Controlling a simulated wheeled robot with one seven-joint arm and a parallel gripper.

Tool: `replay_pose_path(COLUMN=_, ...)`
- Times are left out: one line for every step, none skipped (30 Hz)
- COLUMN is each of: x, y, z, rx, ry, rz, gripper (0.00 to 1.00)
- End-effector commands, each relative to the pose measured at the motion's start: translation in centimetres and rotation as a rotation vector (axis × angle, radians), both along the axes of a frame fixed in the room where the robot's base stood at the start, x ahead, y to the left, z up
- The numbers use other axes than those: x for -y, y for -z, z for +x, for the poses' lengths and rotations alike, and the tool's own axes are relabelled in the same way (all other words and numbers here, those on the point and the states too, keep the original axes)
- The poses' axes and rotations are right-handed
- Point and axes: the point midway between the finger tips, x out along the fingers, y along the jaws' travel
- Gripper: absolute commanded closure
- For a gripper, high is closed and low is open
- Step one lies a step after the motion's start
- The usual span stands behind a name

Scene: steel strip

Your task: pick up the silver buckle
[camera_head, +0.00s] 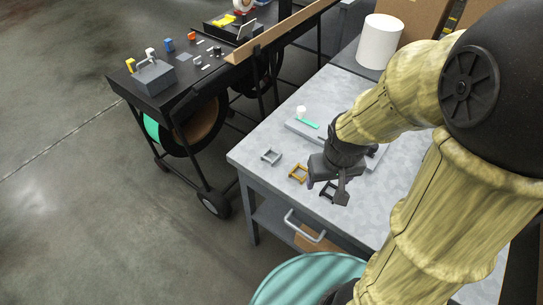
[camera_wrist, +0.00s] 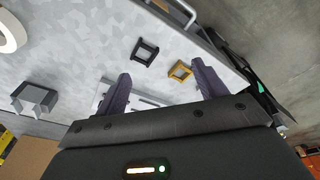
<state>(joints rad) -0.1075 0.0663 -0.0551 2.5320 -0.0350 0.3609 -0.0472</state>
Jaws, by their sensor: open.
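The silver buckle (camera_head: 271,156) is a small grey square frame lying flat on the steel table near its left corner in the head view. A gold buckle (camera_head: 298,173) and a black buckle (camera_head: 328,192) lie in a row to its right. My gripper (camera_head: 327,187) is above the table by the black buckle, to the right of the silver one, open and apparently empty. In the wrist view, the black buckle (camera_wrist: 146,51) and gold buckle (camera_wrist: 180,71) show beyond and between my fingers (camera_wrist: 162,80). I cannot make out the silver buckle there; the right finger may hide it.
A grey bracket (camera_wrist: 35,98) stands at left in the wrist view. A dark cart (camera_head: 110,81) stands left of the table.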

Motion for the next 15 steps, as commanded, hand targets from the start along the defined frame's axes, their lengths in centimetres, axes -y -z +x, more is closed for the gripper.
replay_pose_path(x=-0.7, y=0.9, z=0.3, rx=-0.026, ry=-0.059, rz=-0.017, gripper=0.29)
replay_pose_path(x=-0.9, y=1.3, z=0.5, rx=-0.039, ry=-0.097, rz=-0.029, gripper=0.29)
replay_pose_path(x=-1.4, y=2.0, z=0.7, rx=-0.061, ry=-0.150, rz=-0.049, gripper=0.29)
replay_pose_path(x=-1.7, y=2.5, z=0.8, rx=-0.076, ry=-0.191, rz=-0.064, gripper=0.29)
replay_pose_path(x=-2.0, y=3.0, z=1.0, rx=-0.091, ry=-0.235, rz=-0.081, gripper=0.29)
replay_pose_path(x=-2.4, y=3.6, z=1.2, rx=-0.112, ry=-0.292, rz=-0.105, gripper=0.29)
replay_pose_path(x=-2.7, y=4.1, z=1.3, rx=-0.127, ry=-0.333, rz=-0.123, gripper=0.29)
replay_pose_path(x=-3.1, y=4.6, z=1.5, rx=-0.142, ry=-0.379, rz=-0.142, gripper=0.29)
replay_pose_path(x=-3.4, y=5.3, z=1.6, rx=-0.162, ry=-0.435, rz=-0.170, gripper=0.29)
replay_pose_path(x=-3.7, y=5.7, z=1.8, rx=-0.174, ry=-0.477, rz=-0.191, gripper=0.29)
replay_pose_path(x=-4.1, y=6.2, z=1.9, rx=-0.188, ry=-0.523, rz=-0.212, gripper=0.29)
replay_pose_path(x=-4.5, y=6.8, z=2.1, rx=-0.207, ry=-0.579, rz=-0.243, gripper=0.29)
replay_pose_path(x=-4.7, y=7.2, z=2.2, rx=-0.221, ry=-0.622, rz=-0.267, gripper=0.29)
replay_pose_path(x=-5.0, y=7.6, z=2.3, rx=-0.235, ry=-0.667, rz=-0.291, gripper=0.29)
replay_pose_path(x=-5.4, y=8.2, z=2.5, rx=-0.252, ry=-0.725, rz=-0.325, gripper=0.29)
